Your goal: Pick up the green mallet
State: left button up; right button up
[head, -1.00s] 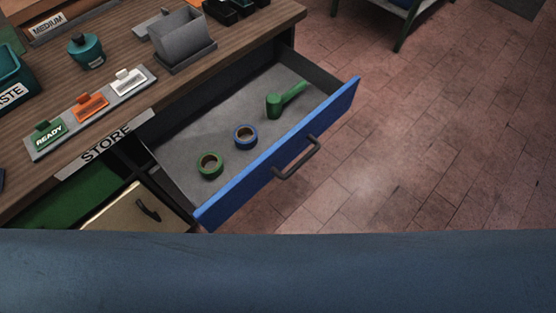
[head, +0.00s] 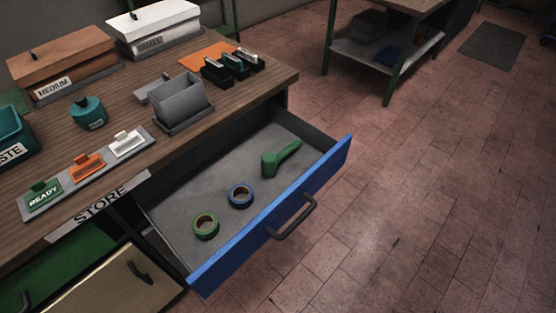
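The green mallet (head: 279,158) lies in the open drawer (head: 190,184) with the blue front, toward its far right end. Its thick head is at the left and its handle points up and to the right. A blue tape roll (head: 232,199) and a green tape roll (head: 197,228) lie in the same drawer, nearer the front left, apart from the mallet. Neither of my grippers is in view.
The drawer's blue front (head: 275,214) has a dark handle (head: 293,219) and juts out over the tiled floor. The wooden bench top (head: 206,112) above it holds a grey bin (head: 180,101), clips and boxes. Floor to the right is clear.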

aim_at(269, 162)
jog(key=u, duration=3.25)
jog(key=k, duration=1.45)
jog(key=z, duration=1.75)
jog(key=i, duration=0.5)
jog(key=z, duration=0.05)
